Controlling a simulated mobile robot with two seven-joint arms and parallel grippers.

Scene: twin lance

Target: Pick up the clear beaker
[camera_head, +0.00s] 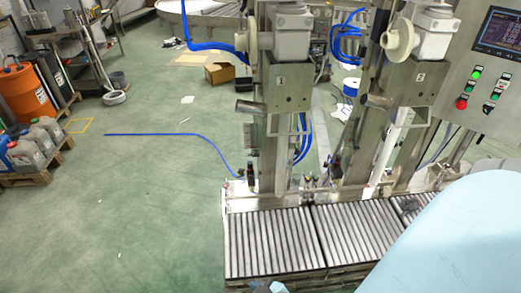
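I cannot make out a clear beaker anywhere in the head view. Neither of my grippers can be clearly made out. A large smooth pale-blue shape fills the bottom right corner and hides what lies behind it. A small grey and pale-blue piece shows at the bottom edge, too cut off to identify.
A roller conveyor (268,245) runs along the bottom centre, below two steel filling heads (288,88) (405,82). A control panel (490,78) stands at right. An orange drum (25,95) and jugs on a pallet (38,178) stand at left. A blue hose (160,134) crosses otherwise open green floor.

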